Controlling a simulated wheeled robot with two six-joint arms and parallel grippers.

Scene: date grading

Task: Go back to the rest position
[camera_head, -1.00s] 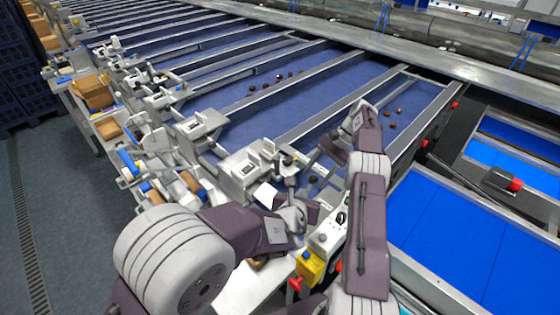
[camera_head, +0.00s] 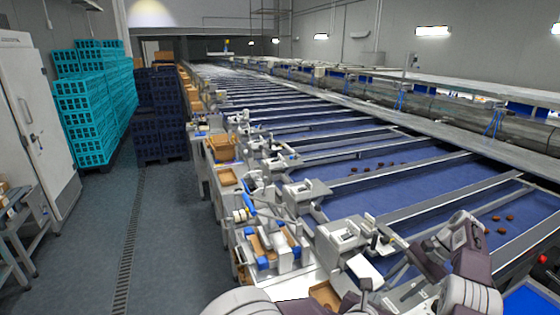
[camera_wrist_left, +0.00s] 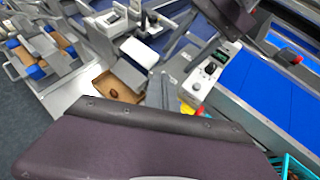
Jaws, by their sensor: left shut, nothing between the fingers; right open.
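My left gripper (camera_head: 367,286) shows small at the bottom edge of the head view, just right of a cardboard box (camera_head: 325,295). It is shut and holds nothing; most of its arm is below the frame. My right arm comes in at the lower right, and my right gripper (camera_head: 424,262) is over the near end of the sorting lanes, open and partly hidden by its own wrist.
Blue belt lanes (camera_head: 358,205) with metal dividers carry several dates (camera_head: 501,222). A weighing unit (camera_head: 343,236) stands at the near lane end. The left wrist view shows a control box (camera_wrist_left: 207,72) and one date (camera_wrist_left: 114,94) in the cardboard box. The floor (camera_head: 175,225) at left is clear.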

